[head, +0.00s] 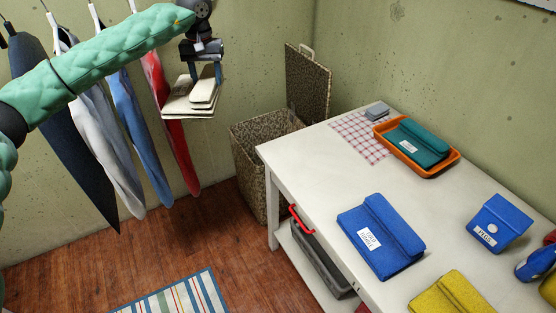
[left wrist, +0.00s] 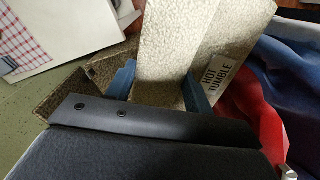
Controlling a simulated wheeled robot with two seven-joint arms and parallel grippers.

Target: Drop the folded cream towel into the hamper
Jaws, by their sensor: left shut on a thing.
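The folded cream towel (head: 187,103) hangs in the air in the grip of my left gripper (head: 205,78), in front of the hanging clothes. In the left wrist view the towel (left wrist: 153,55) sits between the two blue fingers, with a label reading "HOT TUMBLE". The hamper (head: 248,163) is a brown woven box with its lid (head: 307,82) standing open against the wall. It is to the right of and below the towel, behind the table's left end. The hamper's inside is mostly hidden. My right gripper is not in view.
Hanging clothes (head: 110,130) line the left wall. A striped rug (head: 180,297) lies on the floor.

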